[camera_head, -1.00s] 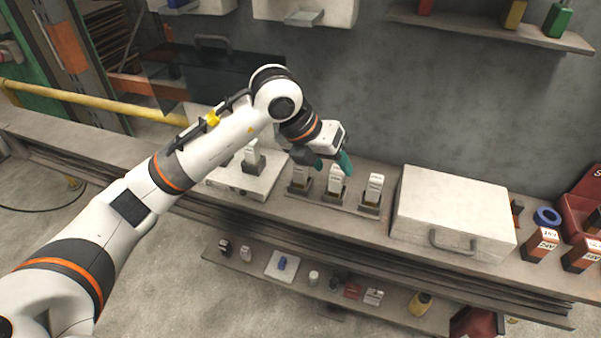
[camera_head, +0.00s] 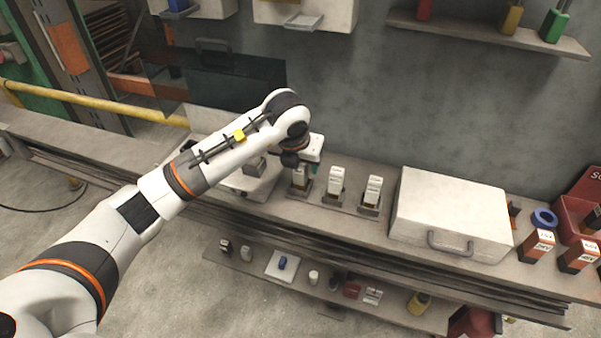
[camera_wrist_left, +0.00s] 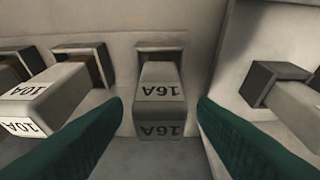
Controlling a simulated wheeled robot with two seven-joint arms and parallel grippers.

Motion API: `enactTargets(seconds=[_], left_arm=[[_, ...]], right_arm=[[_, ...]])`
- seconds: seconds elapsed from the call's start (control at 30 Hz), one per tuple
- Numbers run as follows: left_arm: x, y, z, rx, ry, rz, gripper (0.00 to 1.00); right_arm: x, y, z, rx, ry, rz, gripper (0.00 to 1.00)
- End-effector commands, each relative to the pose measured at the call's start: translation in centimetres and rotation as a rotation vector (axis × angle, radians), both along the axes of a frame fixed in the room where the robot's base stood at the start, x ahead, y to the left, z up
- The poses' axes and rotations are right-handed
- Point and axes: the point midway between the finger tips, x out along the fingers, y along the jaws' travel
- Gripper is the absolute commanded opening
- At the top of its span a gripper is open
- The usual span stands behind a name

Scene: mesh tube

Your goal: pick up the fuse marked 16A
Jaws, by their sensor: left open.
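The fuse marked 16A (camera_wrist_left: 159,118) is a pale grey block in a dark holder. Its label looks upside down in the left wrist view. In the head view it appears to be the leftmost fuse (camera_head: 299,178) of the row of three on the bench. My left gripper (camera_wrist_left: 160,103) is open. Its teal fingers lie on either side of the 16A fuse in the left wrist view, with gaps showing. In the head view my left gripper (camera_head: 307,165) is at that fuse and partly hides it. My right gripper is not in view.
A fuse marked 10A (camera_wrist_left: 42,100) stands close beside it. Another fuse (camera_wrist_left: 295,103) is on the other side, on a separate white box (camera_head: 262,188). A white case (camera_head: 452,210) stands right of the row. A lower shelf holds small items.

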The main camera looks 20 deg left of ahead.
Motion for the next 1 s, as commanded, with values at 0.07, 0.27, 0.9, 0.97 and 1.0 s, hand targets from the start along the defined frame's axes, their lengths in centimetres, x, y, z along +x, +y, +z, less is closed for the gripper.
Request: enactTargets(seconds=[0.07, 0.27, 0.9, 0.97, 1.0], left_arm=[[0.4, 0.0, -1.0, 0.000, 0.003, 0.000, 0.53], [0.8, 0.0, -1.9, 0.001, -0.001, -0.001, 0.53], [0.7, 0.0, -1.8, 0.000, -0.001, -0.001, 0.04], [0.7, 0.0, -1.7, 0.000, -0.002, -0.001, 0.04], [0.8, 0.0, -1.6, 0.000, -0.002, -0.001, 0.04]], right_arm=[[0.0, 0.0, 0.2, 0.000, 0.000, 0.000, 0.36], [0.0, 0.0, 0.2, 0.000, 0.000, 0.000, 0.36], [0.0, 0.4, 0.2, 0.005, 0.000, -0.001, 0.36], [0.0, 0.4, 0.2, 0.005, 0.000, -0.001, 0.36], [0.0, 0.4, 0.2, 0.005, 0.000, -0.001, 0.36]])
